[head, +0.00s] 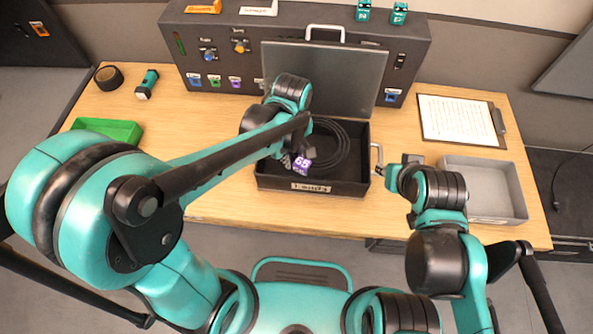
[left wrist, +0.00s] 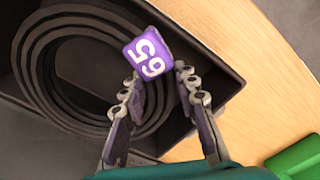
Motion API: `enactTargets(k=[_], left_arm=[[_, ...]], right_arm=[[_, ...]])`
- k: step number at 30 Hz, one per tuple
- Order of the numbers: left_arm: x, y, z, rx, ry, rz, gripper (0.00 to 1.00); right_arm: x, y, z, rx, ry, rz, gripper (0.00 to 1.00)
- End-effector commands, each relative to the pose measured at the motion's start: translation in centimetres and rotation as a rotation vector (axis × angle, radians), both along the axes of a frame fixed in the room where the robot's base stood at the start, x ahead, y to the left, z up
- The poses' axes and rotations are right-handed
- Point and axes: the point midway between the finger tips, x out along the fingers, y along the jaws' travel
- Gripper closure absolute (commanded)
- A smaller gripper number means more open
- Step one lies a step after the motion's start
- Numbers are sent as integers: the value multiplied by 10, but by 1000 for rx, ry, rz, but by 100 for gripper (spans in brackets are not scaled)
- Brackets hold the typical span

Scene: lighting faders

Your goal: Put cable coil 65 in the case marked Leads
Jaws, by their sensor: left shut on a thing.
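The open black case (head: 345,187) carries a label reading Leads on its front wall, and its lid (head: 335,80) stands raised behind. Cable coil 65 (head: 335,148) is a dark coil with a purple 65 tag, inside the case walls. In the left wrist view the coil (left wrist: 45,65) sits within the case beside the purple tag. My left gripper (left wrist: 158,75) is shut on the coil at the tag; in the head view my arm partly hides it. My right gripper (head: 393,172) is just right of the case, near its side handle; its fingers are unclear.
A grey tray (head: 523,200) and a clipboard (head: 455,120) lie on the right of the wooden table. A green tray (head: 115,128), a tape roll (head: 109,77) and a small teal torch-like item (head: 147,84) are on the left. A dark panel box (head: 215,50) stands behind.

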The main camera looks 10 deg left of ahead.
Motion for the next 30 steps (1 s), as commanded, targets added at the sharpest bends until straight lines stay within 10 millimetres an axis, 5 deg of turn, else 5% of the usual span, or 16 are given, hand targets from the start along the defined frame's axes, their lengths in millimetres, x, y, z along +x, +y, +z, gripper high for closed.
enactTargets(k=[3,11,18,29,30], left_arm=[[0,0,-24,-1,-1,0,100],[0,0,-42,0,0,0,100],[0,0,-77,-1,-1,0,100],[0,0,-80,0,0,0,100],[0,0,-81,0,0,0,66]], right_arm=[[0,0,-11,0,0,0,68],[0,0,-17,0,0,0,68],[0,0,-32,0,0,0,68],[0,0,-34,0,0,0,68],[0,0,-34,0,0,0,68]])
